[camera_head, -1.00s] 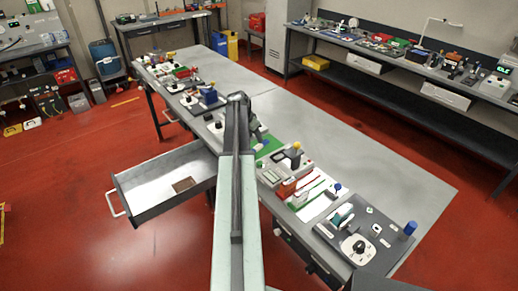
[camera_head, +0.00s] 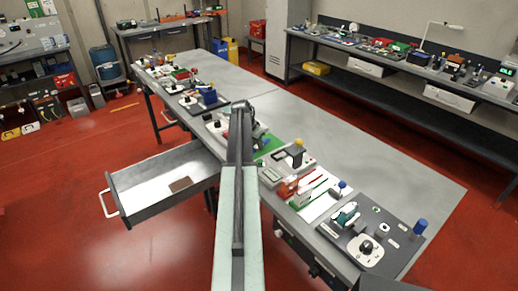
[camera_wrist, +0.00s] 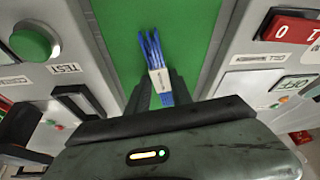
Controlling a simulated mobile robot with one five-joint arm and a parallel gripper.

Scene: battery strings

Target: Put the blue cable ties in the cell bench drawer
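The blue cable ties (camera_wrist: 153,48) are a thin bundle with a pale band around it. In the wrist view they show over a green mat (camera_wrist: 190,28). My gripper (camera_wrist: 160,82) has its dark fingers on both sides of the bundle's lower part. I cannot tell whether the fingers press on it. In the head view my gripper (camera_head: 242,106) is over the bench by the green mat (camera_head: 268,147), and my arm hides the ties. The cell bench drawer (camera_head: 150,205) is pulled out on the bench's left side, with a small brown piece (camera_head: 180,184) inside.
Devices line the bench edge, including a panel with a green button (camera_wrist: 30,42) and one with a red switch (camera_wrist: 290,26) beside the mat. A board with a blue knob (camera_head: 420,226) is at the near end. The bench's right half (camera_head: 370,160) is clear.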

